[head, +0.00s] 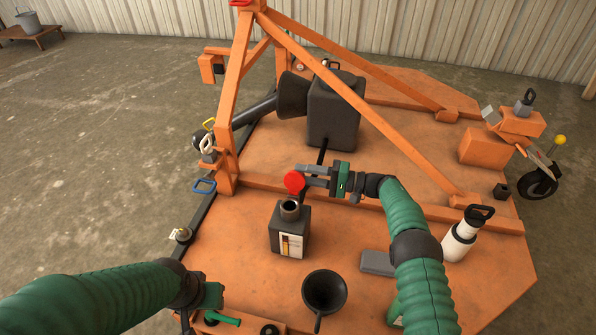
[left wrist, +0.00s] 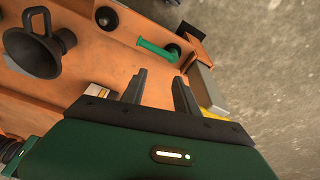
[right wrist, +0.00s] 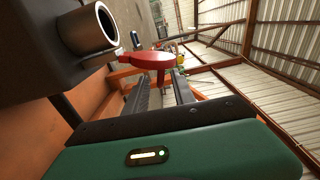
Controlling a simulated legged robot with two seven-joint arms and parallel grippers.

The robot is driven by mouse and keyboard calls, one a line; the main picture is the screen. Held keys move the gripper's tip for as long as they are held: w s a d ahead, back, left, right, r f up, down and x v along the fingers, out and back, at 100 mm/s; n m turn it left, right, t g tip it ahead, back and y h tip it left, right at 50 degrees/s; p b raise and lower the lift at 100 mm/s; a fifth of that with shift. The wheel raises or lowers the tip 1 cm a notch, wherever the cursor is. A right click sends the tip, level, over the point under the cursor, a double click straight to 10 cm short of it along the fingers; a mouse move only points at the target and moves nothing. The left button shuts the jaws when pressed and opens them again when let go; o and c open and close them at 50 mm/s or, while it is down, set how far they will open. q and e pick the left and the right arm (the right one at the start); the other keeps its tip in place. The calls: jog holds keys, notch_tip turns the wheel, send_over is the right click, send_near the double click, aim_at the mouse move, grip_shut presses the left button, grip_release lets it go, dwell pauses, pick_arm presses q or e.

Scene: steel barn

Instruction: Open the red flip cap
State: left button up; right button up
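A dark grey bottle (head: 289,236) with a label and a bare metal neck (head: 289,206) stands upright on the orange deck. The red flip cap (head: 294,183) is up off the neck, above and behind it. In the right wrist view, the cap (right wrist: 150,60) lies beyond the fingertips, and the neck's open mouth (right wrist: 96,26) shows at upper left. My right gripper (head: 312,176) has its fingers apart, right beside the cap; whether they touch it I cannot tell. My left gripper (left wrist: 162,78) is open and empty above the deck's front edge; its fingers are hidden in the head view.
A black funnel (head: 325,291) stands in front of the bottle. A grey block (head: 378,263) and a white bottle with a black handle (head: 463,236) are to the right. A large dark jerrycan (head: 335,110) and orange frame bars (head: 345,90) rise behind.

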jog(key=p+v, duration=0.3)
jog(key=v, duration=1.1)
jog(key=shift+d, duration=0.35)
jog(key=shift+f, duration=0.1)
